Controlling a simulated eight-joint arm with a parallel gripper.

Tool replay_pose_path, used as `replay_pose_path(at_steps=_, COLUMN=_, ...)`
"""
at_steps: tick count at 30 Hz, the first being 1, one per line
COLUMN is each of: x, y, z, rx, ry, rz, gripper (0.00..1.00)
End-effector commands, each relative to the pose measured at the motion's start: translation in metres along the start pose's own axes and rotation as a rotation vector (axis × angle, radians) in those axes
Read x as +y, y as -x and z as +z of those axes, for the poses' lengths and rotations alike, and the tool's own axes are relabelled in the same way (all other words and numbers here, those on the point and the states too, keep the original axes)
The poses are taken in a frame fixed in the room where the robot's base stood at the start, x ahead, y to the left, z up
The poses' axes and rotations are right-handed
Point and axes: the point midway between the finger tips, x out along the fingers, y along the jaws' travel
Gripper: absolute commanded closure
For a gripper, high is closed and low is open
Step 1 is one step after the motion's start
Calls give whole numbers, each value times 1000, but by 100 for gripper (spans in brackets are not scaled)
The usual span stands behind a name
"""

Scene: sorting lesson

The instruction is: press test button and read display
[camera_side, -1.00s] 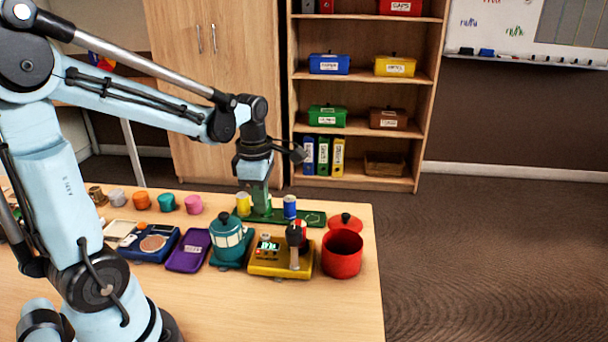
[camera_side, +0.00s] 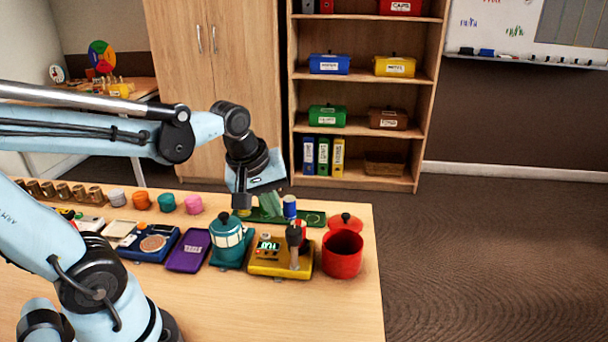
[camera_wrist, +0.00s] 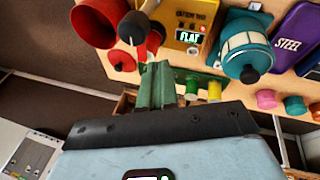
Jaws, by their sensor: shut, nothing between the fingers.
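A yellow tester box (camera_side: 281,262) stands near the right end of the table, with a small display (camera_side: 266,246). In the wrist view the display (camera_wrist: 190,37) is lit and reads "FLAT". A grey post with a dark and red top (camera_side: 295,238) stands on the box's right side. In the wrist view this dark part (camera_wrist: 133,27) hides some of the box. My gripper (camera_side: 271,205) is shut and empty, behind the tester in the side view and above the green strip. Its green fingers (camera_wrist: 156,85) point towards the tester. The test button is too small to make out.
A red pot (camera_side: 342,256) stands right of the tester and a teal pot (camera_side: 228,246) left of it. A purple tray (camera_side: 188,252) labelled STEEL lies further left.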

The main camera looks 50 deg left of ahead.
Motion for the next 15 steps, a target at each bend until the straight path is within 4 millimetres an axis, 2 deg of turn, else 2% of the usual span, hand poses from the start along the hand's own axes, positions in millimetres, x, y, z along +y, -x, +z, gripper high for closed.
replay_pose_path(at_steps=3, x=4, y=5, z=15, rx=42, ry=-301, rz=66, gripper=100)
replay_pose_path(at_steps=9, x=10, y=11, z=33, rx=134, ry=-742, rz=145, gripper=100)
replay_pose_path(at_steps=15, x=13, y=14, z=42, rx=198, ry=-978, rz=176, gripper=100)
